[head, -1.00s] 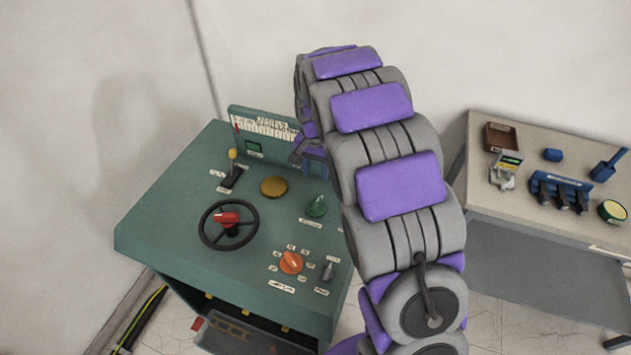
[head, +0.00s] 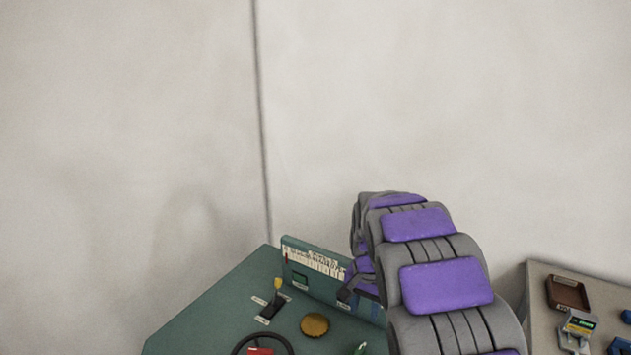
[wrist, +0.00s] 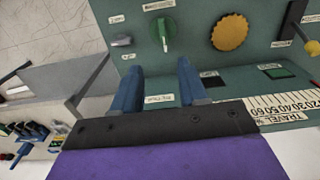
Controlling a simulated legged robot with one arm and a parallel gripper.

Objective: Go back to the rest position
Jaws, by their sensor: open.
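My gripper (wrist: 157,88) is open in the wrist view, with two blue fingers apart and nothing between them. It hangs over the back part of the green control console (wrist: 135,45), near the upright panel with the travel scale (wrist: 285,104). In the head view my purple and grey arm reaches over the right side of the console (head: 215,310). My gripper is mostly hidden there behind the arm, beside the upright panel (head: 315,262). Whether the fingers touch the console cannot be told.
The console carries a yellow knob (head: 314,325), a yellow-tipped lever (head: 274,298), a black handwheel (head: 262,342) and a green knob (wrist: 163,29). A side table (head: 540,300) with a brown tray (head: 567,292) stands at the right. Plain walls rise behind.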

